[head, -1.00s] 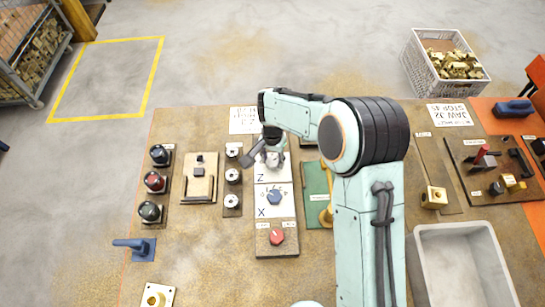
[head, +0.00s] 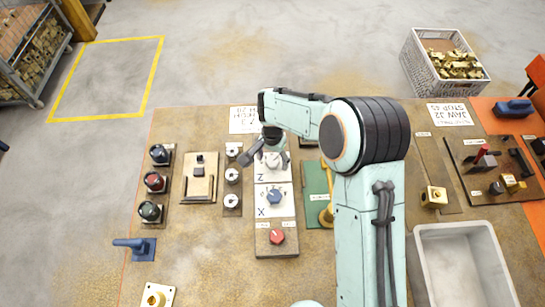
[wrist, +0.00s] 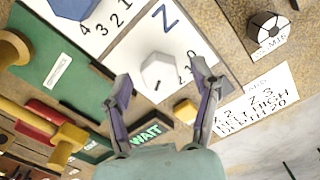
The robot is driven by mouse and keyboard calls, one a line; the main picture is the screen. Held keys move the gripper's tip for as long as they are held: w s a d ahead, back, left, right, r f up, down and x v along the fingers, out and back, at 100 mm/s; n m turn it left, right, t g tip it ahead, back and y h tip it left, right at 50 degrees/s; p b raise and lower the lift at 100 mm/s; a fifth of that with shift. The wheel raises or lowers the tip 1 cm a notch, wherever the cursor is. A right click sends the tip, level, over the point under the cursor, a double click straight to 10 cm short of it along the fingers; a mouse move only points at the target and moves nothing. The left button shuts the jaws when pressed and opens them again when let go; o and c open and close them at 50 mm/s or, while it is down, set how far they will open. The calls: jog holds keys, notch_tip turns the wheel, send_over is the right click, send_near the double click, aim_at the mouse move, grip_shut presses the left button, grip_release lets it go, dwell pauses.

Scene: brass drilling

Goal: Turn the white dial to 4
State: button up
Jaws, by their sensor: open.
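The white dial (wrist: 158,70) is a faceted knob on a white plate marked Z in the wrist view. Digits 2, 1 and 0 show beside it; the rest of its scale is hidden or unclear. In the head view the white dial (head: 272,160) is partly covered by my gripper (head: 264,152). In the wrist view my gripper (wrist: 162,80) is open, with one finger on each side of the dial in the picture. I see no clear contact. The dial's pointer setting cannot be read.
The blue dial (head: 274,197) on the X plate and a red dial (head: 277,237) sit in the same column. A green plate (head: 317,190) with brass parts lies to the right. A lit WAIT sign (wrist: 146,134) and a yellow button (wrist: 185,111) are close to my fingers.

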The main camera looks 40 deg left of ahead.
aim_at(272, 161)
notch_tip(272, 161, up, 12)
dwell(0.5)
dwell(0.3)
